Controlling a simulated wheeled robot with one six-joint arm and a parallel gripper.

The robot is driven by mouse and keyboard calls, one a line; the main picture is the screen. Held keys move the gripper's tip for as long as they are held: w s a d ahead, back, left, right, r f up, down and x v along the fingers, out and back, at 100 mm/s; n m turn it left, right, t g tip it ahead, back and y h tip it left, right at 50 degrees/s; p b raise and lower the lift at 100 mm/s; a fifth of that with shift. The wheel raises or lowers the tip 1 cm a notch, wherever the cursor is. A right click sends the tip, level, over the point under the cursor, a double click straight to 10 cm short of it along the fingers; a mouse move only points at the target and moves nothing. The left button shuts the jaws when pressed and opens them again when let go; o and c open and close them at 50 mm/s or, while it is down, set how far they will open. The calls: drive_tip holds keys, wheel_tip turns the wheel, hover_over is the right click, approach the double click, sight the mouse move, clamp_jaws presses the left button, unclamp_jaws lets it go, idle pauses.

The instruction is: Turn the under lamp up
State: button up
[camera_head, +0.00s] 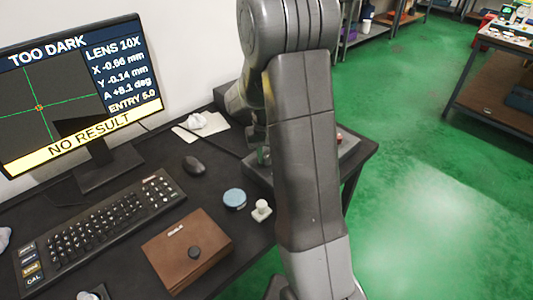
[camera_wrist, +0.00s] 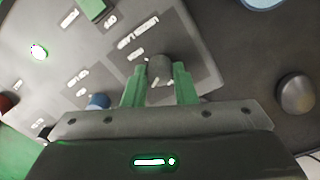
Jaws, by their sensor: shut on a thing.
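In the wrist view my gripper (camera_wrist: 158,84) has its two green fingers on either side of a dark grey round knob (camera_wrist: 160,65), shut on it. The knob stands on a grey control panel (camera_wrist: 205,62) with white labels, too blurred to read. In the head view the monitor (camera_head: 45,95) shows "TOO DARK" above a green crosshair and "NO RESULT" on a yellow band. The control panel (camera_head: 349,147) shows there only in part, and my arm hides the held knob.
Near the held knob are a blue knob (camera_wrist: 98,101), a lit green-white button (camera_wrist: 38,52) and a red button (camera_wrist: 6,102). A mouse (camera_head: 194,165), keyboard (camera_head: 98,232), blue disc (camera_head: 235,198) and brown case (camera_head: 187,250) lie on the dark desk.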

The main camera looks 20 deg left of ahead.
drive_tip(key=m, duration=0.4)
drive_tip(key=shift+w+m, duration=0.1)
drive_tip(key=shift+m, duration=0.2)
drive_tip(key=shift+m+p, duration=0.45)
drive_tip(key=shift+m, duration=1.25)
drive_tip(key=o, duration=1)
drive_tip(key=r, duration=0.4)
drive_tip(key=r+p, duration=0.1)
drive_tip(key=r, duration=0.8)
drive_tip(key=shift+a+r, duration=0.25)
drive_tip(key=shift+r, duration=0.15)
